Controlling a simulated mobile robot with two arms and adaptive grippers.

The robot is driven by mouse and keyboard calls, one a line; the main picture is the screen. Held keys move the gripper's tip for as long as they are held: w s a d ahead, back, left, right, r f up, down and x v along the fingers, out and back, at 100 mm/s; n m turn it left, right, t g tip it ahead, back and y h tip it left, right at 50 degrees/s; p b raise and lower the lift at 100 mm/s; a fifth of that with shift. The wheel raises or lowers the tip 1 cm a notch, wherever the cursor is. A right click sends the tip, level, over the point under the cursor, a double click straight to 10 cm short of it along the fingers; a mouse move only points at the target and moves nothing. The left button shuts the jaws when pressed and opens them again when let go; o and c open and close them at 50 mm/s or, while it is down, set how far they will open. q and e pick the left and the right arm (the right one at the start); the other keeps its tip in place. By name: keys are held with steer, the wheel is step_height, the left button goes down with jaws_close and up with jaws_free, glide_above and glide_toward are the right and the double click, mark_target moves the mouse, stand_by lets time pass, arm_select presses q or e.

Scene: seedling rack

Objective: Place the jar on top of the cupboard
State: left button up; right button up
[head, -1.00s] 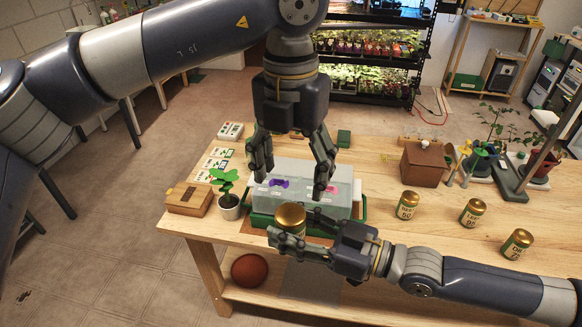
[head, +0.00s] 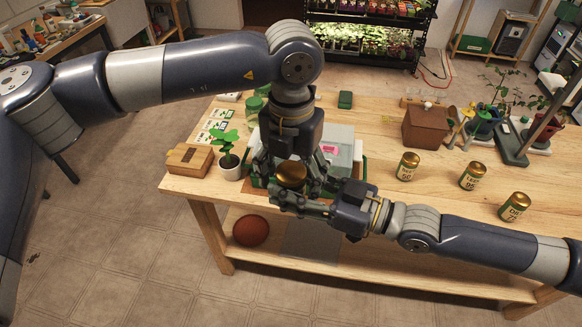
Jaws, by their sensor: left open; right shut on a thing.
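A jar with a gold lid (head: 291,173) is held in my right gripper (head: 292,200) in front of the clear propagator box; its body is mostly hidden by fingers. My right gripper comes from the right and is shut on it. My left gripper (head: 291,183) points down from above and is open, with a finger on each side of the jar's lid; I cannot tell whether they touch it. A small brown wooden box with a pale knob (head: 424,128) stands at the table's back right; I cannot tell whether it is the cupboard.
Three gold-lidded jars stand on the right: one (head: 408,167), another (head: 472,176) and a third (head: 514,207). A potted seedling (head: 229,165) and wooden box (head: 188,158) stand left. The propagator (head: 340,140) is behind my grippers. A reddish ball (head: 250,230) lies on the lower shelf.

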arm_select(q)
steer(key=c, duration=1.2)
arm_select(e)
steer(key=o, duration=1.3)
steer(key=shift+c, duration=0.2)
steer(key=shift+d, duration=0.1)
